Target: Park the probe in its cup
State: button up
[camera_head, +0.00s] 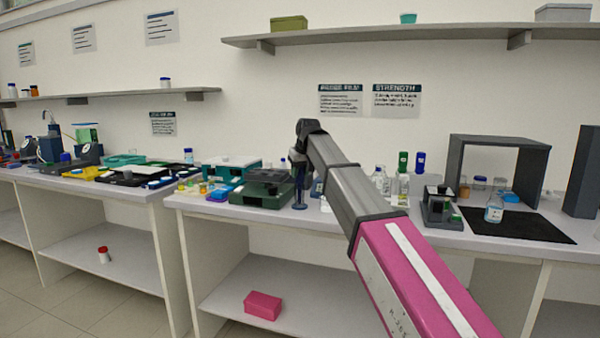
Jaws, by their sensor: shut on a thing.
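My arm reaches from the lower right to the middle bench, and its far end bends down there. My gripper (298,168) is small and dark at the lower end of the arm, above the front part of the bench. It is shut on a slim thing that I take to be the probe; its outline blends with the dark parts around it. A dark blue upright holder with a round foot (300,205), which looks like the cup, stands directly below my gripper. I cannot tell whether the probe's tip is inside the cup or above it.
A dark green box-shaped device (262,190) stands close left of the cup. Bottles (380,180) and a small dark instrument (440,207) stand to the right. A grey open frame (497,165) stands over a black mat (530,228). A shelf (400,36) hangs above.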

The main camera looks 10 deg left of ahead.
jog(key=shift+f, duration=0.25)
jog(key=o, duration=0.9)
jog(key=shift+c, duration=0.2)
jog(key=v, duration=1)
jog(key=shift+r, duration=0.4)
jog(key=shift+s+d, duration=0.1)
